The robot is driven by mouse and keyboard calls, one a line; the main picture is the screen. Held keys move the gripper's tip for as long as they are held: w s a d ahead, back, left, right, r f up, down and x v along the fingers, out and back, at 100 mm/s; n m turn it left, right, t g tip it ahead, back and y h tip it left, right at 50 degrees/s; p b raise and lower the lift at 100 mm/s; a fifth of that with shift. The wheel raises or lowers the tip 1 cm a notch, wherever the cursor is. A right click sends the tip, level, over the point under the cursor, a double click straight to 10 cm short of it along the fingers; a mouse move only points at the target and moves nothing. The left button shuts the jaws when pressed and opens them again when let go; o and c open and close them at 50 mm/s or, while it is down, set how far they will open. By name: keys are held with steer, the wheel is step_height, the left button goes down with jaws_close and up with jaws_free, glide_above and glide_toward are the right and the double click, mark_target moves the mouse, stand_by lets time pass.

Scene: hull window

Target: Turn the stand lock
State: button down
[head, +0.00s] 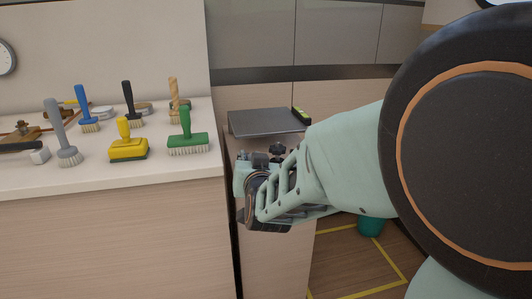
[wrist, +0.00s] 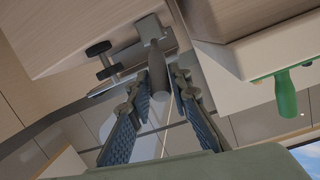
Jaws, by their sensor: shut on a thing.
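The stand (head: 275,255) is a narrow wooden cabinet with a grey plate (head: 265,122) on top, right of the counter. The stand lock appears in the wrist view as a grey bracket with a dark rounded handle (wrist: 157,70). My gripper (wrist: 160,84) has its two ribbed fingers on either side of this handle, shut on it. In the head view my gripper (head: 252,178) is at the front of the stand, below the plate, and hides most of the lock. A black knob (wrist: 100,48) sits beside the handle in the wrist view.
The counter (head: 110,205) at left carries several brushes, including a yellow one (head: 128,145) and a green one (head: 188,138). Yellow floor tape (head: 360,292) and a teal bin (head: 370,225) are at lower right.

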steer(key=shift+f, duration=0.15)
stand_by(0.4)
steer(key=c, duration=1.8)
jaws_free()
steer(key=shift+o, duration=0.2)
